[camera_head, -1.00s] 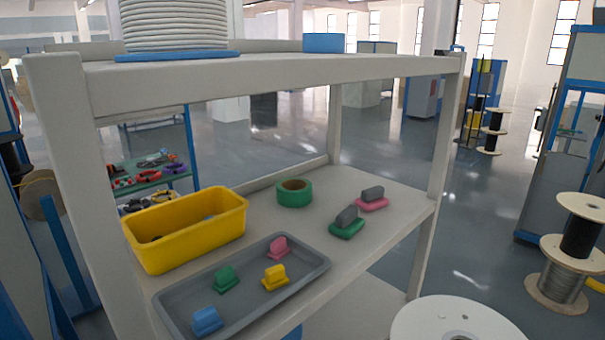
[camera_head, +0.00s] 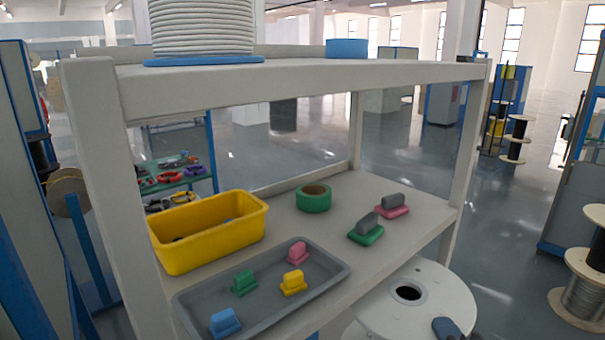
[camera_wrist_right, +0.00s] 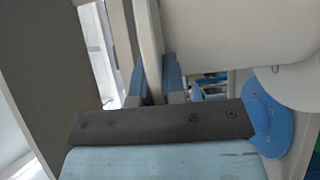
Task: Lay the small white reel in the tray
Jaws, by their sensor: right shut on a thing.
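The white reel (camera_head: 385,316) is at the bottom right of the head view, in front of the shelf's right end. Its round flange with a dark centre hole faces up towards the head camera. My right gripper (camera_head: 447,327) shows as a dark tip at the flange's near edge. In the right wrist view its two blue fingers (camera_wrist_right: 155,85) are closed on the edge of the white flange (camera_wrist_right: 150,45). The grey tray (camera_head: 326,271) lies on the lower shelf board, holding blue, green, yellow and pink handled blocks. My left gripper is not in view.
A yellow bin (camera_head: 212,246) stands behind the tray. A green tape ring (camera_head: 314,201) and two grey-handled blocks, green-based (camera_head: 366,236) and pink-based (camera_head: 392,211), sit to the right. The upper board (camera_head: 300,88) and shelf posts frame the opening.

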